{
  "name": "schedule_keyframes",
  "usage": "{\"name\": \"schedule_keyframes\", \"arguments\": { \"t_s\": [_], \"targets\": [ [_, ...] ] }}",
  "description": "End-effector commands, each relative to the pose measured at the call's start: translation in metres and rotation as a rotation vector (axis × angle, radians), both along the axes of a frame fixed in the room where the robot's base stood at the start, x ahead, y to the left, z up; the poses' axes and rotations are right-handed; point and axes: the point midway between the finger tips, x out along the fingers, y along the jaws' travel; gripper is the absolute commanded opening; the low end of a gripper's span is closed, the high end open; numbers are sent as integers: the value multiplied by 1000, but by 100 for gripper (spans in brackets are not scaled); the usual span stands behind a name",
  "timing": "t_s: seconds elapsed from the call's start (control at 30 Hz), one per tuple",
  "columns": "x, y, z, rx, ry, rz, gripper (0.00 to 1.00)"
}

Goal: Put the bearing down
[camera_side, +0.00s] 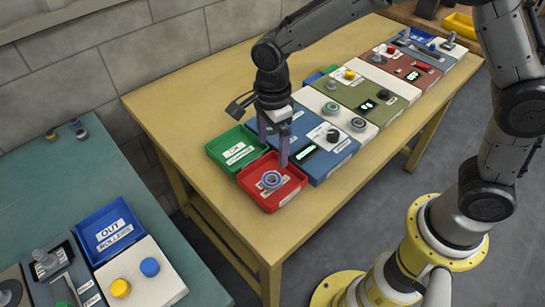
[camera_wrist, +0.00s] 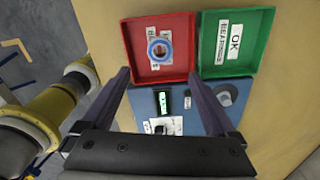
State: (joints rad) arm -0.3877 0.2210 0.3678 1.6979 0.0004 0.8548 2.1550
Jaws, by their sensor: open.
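The bearing (camera_side: 271,180), a small ring with a blue rim, lies in the red tray (camera_side: 269,208) at the near end of the yellow table. In the wrist view the bearing (camera_wrist: 159,50) sits near the middle of the red tray (camera_wrist: 183,30), partly over a white label. My gripper (camera_side: 274,156) is open and empty, with its fingers pointing down close to the tray's inner side. In the wrist view the fingers (camera_wrist: 159,76) are spread wide, with the bearing seen beyond the gap between them.
A green tray (camera_side: 230,138) labelled OK adjoins the red tray. A blue panel (camera_side: 340,158) with a lit display and knob borders it, with more panels further back. A separate teal bench (camera_side: 45,175) at left holds a blue tray (camera_side: 85,226) and buttons.

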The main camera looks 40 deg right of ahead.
Motion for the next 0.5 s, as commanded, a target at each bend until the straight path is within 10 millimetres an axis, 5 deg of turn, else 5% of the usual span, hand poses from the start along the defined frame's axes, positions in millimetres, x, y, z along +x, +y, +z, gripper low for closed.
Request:
{"name": "schedule_keyframes", "arguments": {
  "t_s": [0.37, 0.5],
  "targets": [
    [-1, -1, 17, 1, -3, 8, 93],
    [-8, -15, 37, 11, -36, 109, 93]
  ]
}}
